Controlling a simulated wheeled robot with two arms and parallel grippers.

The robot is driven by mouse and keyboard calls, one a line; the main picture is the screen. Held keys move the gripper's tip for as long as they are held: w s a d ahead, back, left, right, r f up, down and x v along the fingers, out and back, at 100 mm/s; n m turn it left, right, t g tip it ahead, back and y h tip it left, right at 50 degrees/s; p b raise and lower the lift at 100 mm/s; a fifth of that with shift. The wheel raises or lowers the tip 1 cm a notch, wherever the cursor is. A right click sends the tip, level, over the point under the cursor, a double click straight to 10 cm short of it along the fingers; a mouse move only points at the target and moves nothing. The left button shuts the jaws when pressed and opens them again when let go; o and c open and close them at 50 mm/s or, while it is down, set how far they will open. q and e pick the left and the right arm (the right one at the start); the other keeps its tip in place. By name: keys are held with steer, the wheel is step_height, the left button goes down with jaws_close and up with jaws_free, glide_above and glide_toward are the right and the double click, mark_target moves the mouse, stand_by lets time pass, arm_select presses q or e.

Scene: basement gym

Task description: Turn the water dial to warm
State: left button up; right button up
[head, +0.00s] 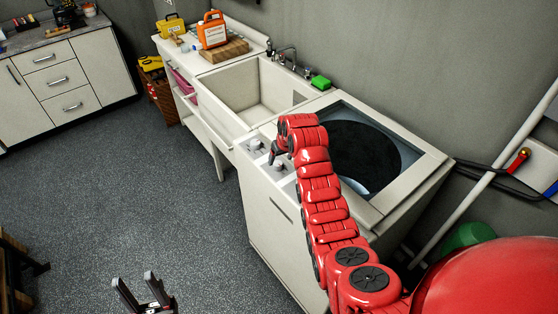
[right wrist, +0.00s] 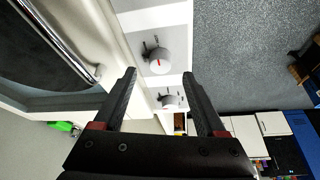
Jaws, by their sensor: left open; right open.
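A white washer (head: 262,215) with an open top stands at the centre of the head view. Its control panel carries round pale dials; one dial (head: 255,144) shows left of my right gripper. In the right wrist view, a dial with a red mark (right wrist: 159,61) lies between and just beyond the fingertips, and a second dial (right wrist: 170,101) sits lower between the fingers. I cannot tell which one is the water dial. My right gripper (right wrist: 159,73) is open and empty, over the panel; it also shows in the head view (head: 274,156). My left gripper (head: 137,282) is open and empty above the floor.
A utility sink (head: 238,112) adjoins the washer, with a green sponge (head: 320,82) at its back edge. A counter with an orange jug (head: 212,31) stands beyond. Pipes run along the wall at right.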

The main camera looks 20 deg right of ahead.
mark_target(278, 164)
steer(key=p+x, duration=0.1)
steer(key=x, duration=0.2)
steer(key=shift+x, duration=0.8)
steer(key=shift+s, duration=0.1)
jaws_close()
